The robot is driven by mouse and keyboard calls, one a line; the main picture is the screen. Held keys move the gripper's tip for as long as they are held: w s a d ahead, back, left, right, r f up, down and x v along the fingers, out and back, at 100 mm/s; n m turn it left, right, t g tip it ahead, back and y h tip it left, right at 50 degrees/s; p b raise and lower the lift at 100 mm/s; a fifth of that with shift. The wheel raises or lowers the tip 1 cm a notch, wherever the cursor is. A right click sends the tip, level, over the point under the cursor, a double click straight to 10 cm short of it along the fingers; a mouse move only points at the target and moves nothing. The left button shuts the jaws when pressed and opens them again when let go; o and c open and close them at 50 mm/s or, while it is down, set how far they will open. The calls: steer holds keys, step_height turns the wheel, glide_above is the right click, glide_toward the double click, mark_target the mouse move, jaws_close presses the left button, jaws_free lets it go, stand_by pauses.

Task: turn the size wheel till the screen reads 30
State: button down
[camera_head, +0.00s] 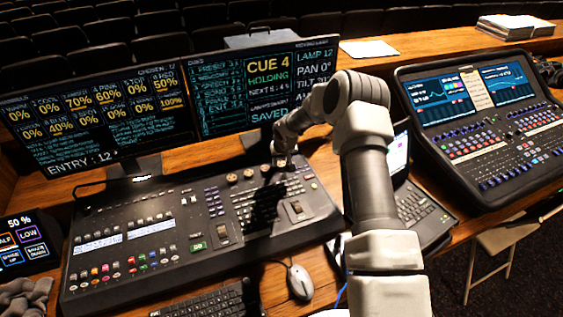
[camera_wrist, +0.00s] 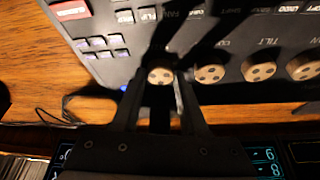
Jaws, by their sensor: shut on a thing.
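The size wheel appears to be the small tan knob (camera_wrist: 160,75) at one end of a row of knobs on the lighting desk (camera_head: 130,215); I cannot read its label. My gripper (camera_wrist: 161,82) is shut on this knob, one finger on each side, in the wrist view. In the head view my gripper (camera_head: 283,152) reaches down to the right end of the knob row. The right monitor (camera_head: 220,90) reads CUE 4, HOLDING, SAVED, LAMP 12, PAN 0 and a TILT line partly cut off by my arm. A size number is not visible there.
Other tan knobs (camera_wrist: 209,73) stand close beside the held one. The left monitor (camera_head: 90,115) stands behind the desk. A laptop (camera_head: 415,205) and a sound mixer (camera_head: 490,120) are right of my arm. A mouse (camera_head: 300,282) lies in front.

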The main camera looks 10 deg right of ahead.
steer(key=shift+f+b, duration=0.15)
steer(key=shift+b, duration=0.45)
steer(key=shift+a+f+m+h+b, duration=0.15)
steer(key=shift+m+h+b, duration=0.15)
steer(key=shift+m+b, duration=0.65)
steer(key=m+b, duration=0.1)
steer(key=b, duration=0.3)
steer(key=shift+m+h+b, duration=0.3)
steer(key=shift+m+h, duration=0.05)
steer(key=shift+h, duration=0.05)
steer(key=m+b, duration=0.2)
steer(key=b, duration=0.1)
steer(key=shift+a+g+h, duration=0.1)
steer(key=shift+g+h, duration=0.2)
steer(key=shift+h, duration=0.1)
steer(key=shift+r+m+g+h+b, duration=0.25)
steer(key=shift+m+g+h+b, duration=0.05)
steer(key=shift+m+b, duration=0.75)
steer(key=c, duration=0.7)
jaws_free()
